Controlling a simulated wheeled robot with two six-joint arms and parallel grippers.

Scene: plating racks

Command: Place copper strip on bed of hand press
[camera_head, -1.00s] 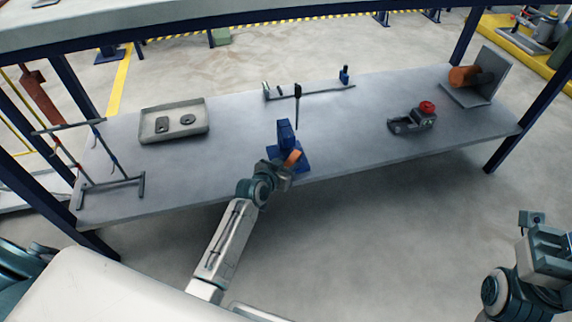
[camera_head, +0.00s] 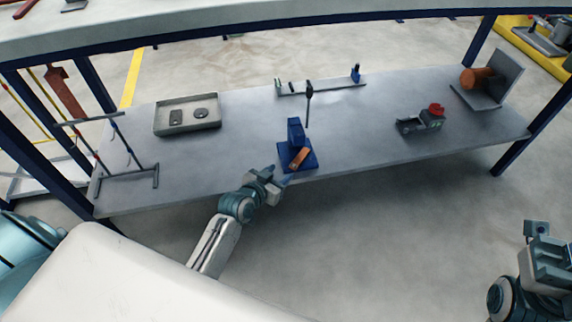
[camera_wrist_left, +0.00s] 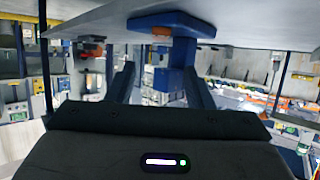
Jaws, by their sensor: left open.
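The blue hand press (camera_head: 295,131) stands near the front edge of the table. The copper strip (camera_head: 300,158) lies on the front part of its blue base, at a slant, in front of the upright body. My left gripper (camera_head: 277,179) is open and empty, just in front of the press and apart from the strip. In the left wrist view its two spread fingers (camera_wrist_left: 161,85) have nothing between them, and a blue base (camera_wrist_left: 165,20) with an orange-brown patch shows above them. My right gripper (camera_head: 548,245) is at the lower right, away from the table; its jaws are unclear.
A grey tray (camera_head: 160,128) with two dark parts and a small rack (camera_head: 128,181) stand to the left. A low bar fixture (camera_head: 335,88) is behind the press. A device with a red knob (camera_head: 420,121) and a copper roll on a stand (camera_head: 476,78) are to the right.

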